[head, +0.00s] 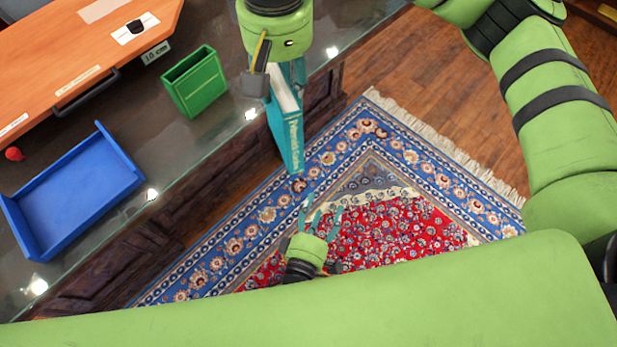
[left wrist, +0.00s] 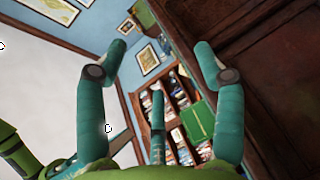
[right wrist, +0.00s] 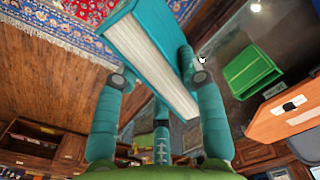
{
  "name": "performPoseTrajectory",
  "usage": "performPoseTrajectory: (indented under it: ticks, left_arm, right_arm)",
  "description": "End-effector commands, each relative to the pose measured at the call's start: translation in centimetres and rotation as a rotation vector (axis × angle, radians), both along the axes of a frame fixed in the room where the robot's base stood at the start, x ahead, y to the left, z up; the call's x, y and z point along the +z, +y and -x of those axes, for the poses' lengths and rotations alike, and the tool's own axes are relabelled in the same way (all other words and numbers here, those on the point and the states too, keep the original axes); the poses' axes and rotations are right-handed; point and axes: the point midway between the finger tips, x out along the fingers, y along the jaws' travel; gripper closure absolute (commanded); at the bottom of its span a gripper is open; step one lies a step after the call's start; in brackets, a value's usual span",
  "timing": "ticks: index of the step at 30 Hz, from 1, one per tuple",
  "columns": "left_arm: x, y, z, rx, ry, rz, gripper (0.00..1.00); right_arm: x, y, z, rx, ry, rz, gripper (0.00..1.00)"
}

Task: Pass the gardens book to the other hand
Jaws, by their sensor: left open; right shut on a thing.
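The teal book (head: 284,130), with lettering on its spine and pale pages, hangs from my right gripper (head: 284,78) in the head view. Its lower end is free, out past the counter's edge. The right wrist view shows the book (right wrist: 150,58) clamped between the fingers of my right gripper (right wrist: 160,80). My left gripper (head: 320,212) is below the book in the head view, apart from it, fingers spread and pointing up the picture. In the left wrist view my left gripper (left wrist: 160,72) is open, with nothing held between its fingertips.
A dark glossy counter (head: 185,130) carries a green open box (head: 194,82), a blue tray (head: 75,192) and an orange wooden board (head: 85,45) with a black handle. A small red ball (head: 14,154) lies at the left. A patterned rug (head: 385,225) covers the floor below.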

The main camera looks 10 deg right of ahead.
Motion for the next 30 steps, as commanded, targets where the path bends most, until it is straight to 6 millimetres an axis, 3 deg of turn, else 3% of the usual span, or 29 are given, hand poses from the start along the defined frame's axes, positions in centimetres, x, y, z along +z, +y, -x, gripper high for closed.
performPoseTrajectory:
  ticks: [1, 7, 12, 14, 21, 26, 30]
  left_arm:
    - [3.1, -1.1, -0.3, 0.026, -0.021, 0.120, 0.31]
    - [14.8, -3.3, -0.2, 0.123, -0.050, 0.655, 0.31]
    - [24.7, -2.4, 1.4, 0.201, -0.006, 1.219, 0.31]
    - [27.7, -1.4, 2.2, 0.230, 0.035, 1.442, 0.31]
    - [26.4, 2.8, 3.2, 0.534, 0.131, 1.744, 0.31]
    - [25.7, 3.6, 3.6, 0.622, 0.167, 1.803, 0.31]
    - [25.6, 3.9, 2.5, 0.633, 0.170, 1.810, 0.31]
  right_arm:
    - [0.1, 0.0, 0.0, 0.000, -0.001, -0.001, 1.00]
    - [0.1, 0.0, 0.0, 0.000, -0.002, -0.001, 1.00]
    - [0.1, 0.0, 0.0, 0.000, -0.001, -0.001, 1.00]
    - [0.1, 0.0, 0.0, 0.000, -0.001, -0.001, 1.00]
    - [0.1, 0.0, 0.0, 0.000, -0.001, -0.001, 1.00]
    - [0.1, 0.0, 0.0, 0.000, -0.001, -0.001, 1.00]
    - [0.1, 0.0, 0.0, 0.000, -0.001, -0.001, 1.00]
